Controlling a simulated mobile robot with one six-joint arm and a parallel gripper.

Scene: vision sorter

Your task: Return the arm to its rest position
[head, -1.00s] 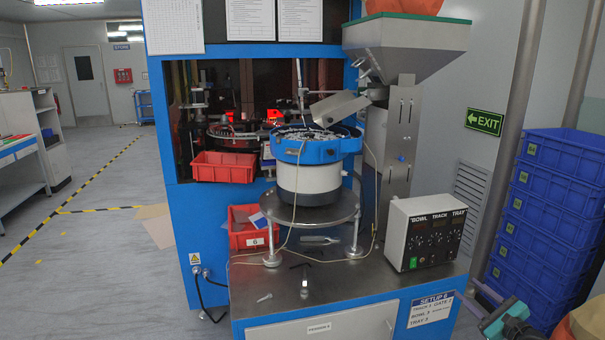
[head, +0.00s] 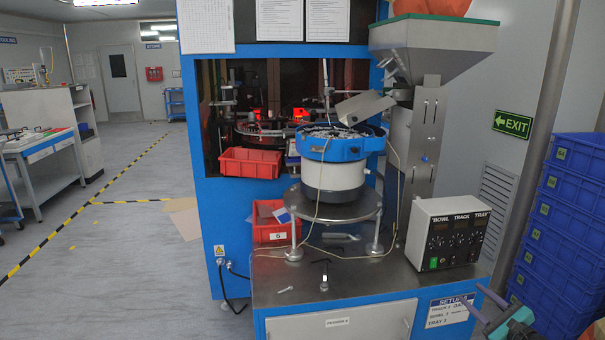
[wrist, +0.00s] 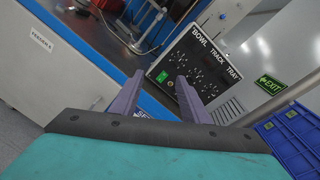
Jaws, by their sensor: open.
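My gripper (head: 495,312) shows at the lower right of the head view, in front of the sorter cabinet's right corner. In the wrist view my gripper (wrist: 158,100) has its two purple fingers spread apart with nothing between them. Beyond the fingers are the cabinet's top edge and the control box (wrist: 196,62) marked bowl, track and tray. The fingers appear apart from the box. Most of the arm is out of the head view.
The sorter cabinet (head: 340,326) carries the blue feeder bowl (head: 330,150), the control box (head: 448,235) and small loose tools. Blue crates (head: 560,220) are stacked at the right, close to my gripper. Open floor (head: 130,270) lies at the left.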

